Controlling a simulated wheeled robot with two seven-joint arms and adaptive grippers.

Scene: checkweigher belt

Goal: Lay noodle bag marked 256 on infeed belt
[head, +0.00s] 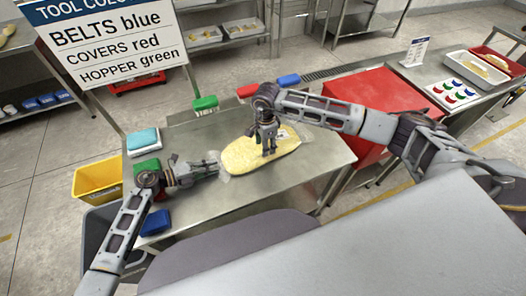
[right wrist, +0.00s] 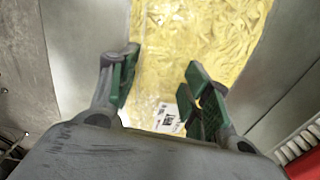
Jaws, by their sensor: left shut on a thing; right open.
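A clear bag of yellow noodles (head: 242,155) lies on a steel table, its length running from left to right. My left gripper (head: 217,167) is shut on the bag's clear left end. In the right wrist view the noodle bag (right wrist: 200,40) fills the space beyond the right gripper (right wrist: 160,88), whose green-padded fingers are apart. A small label (right wrist: 168,117) shows on the bag between them; its number is too small to read. I cannot make out an infeed belt.
The steel table (head: 275,190) is bare in front of the bag. Green, red and blue brushes (head: 247,91) stand at its back edge. A yellow bin (head: 95,180) is at the left, a red cabinet (head: 375,95) at the right. A sign (head: 115,45) stands back left.

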